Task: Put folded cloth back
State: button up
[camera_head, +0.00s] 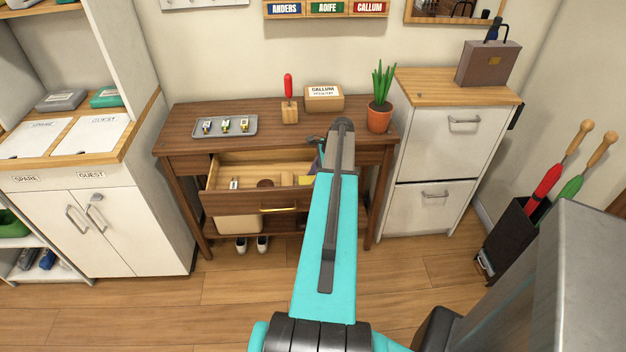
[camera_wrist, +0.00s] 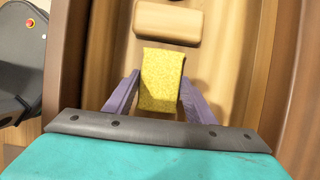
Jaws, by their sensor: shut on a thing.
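The yellow folded cloth (camera_wrist: 162,80) is between the two purple fingers of my gripper (camera_wrist: 161,98) in the wrist view. My gripper is shut on it. In the head view, my arm hides most of my gripper (camera_head: 317,164), which is at the right part of the open drawer (camera_head: 222,200). A small yellow patch (camera_head: 303,180) shows beside my arm there. The drawer is pulled out from the brown table and has a few small things inside. I cannot tell whether the cloth touches the drawer's floor.
A grey tray (camera_head: 224,127), a red-handled tool in a wooden block (camera_head: 289,108), a labelled box (camera_head: 323,98) and a potted plant (camera_head: 380,112) stand on the tabletop. A white cabinet (camera_head: 450,130) is close on the right. The floor in front is clear.

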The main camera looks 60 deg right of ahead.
jog(key=o, duration=1.1)
jog(key=shift+r, duration=0.1)
jog(key=b+v, duration=0.2)
jog(key=v, duration=1)
jog(key=shift+w, duration=0.1)
